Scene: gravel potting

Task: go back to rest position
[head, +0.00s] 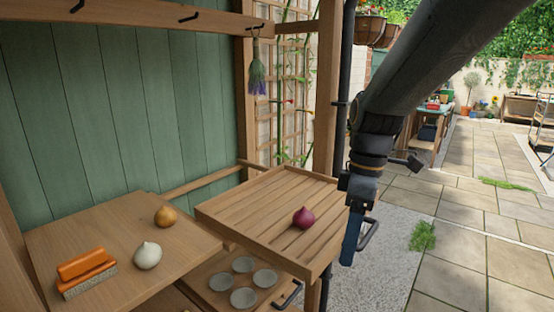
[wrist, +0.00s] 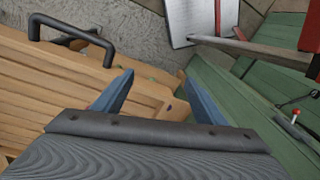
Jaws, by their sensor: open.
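My gripper (head: 351,238) hangs pointing down at the right side of the slatted wooden shelf (head: 245,200), beside its edge in the head view. In the wrist view my gripper (wrist: 157,86) shows two blue fingers spread apart with nothing held between them. A red onion (head: 303,218) lies on the slatted shelf, left of my gripper and apart from it. The exact gap between my gripper and the shelf edge cannot be told.
A wooden worktop (head: 110,235) holds a white onion (head: 147,255), a brown onion (head: 165,216) and an orange-topped brush (head: 86,272). Several round grey dishes (head: 242,264) sit on a lower shelf. Paving (head: 465,250) to the right is open.

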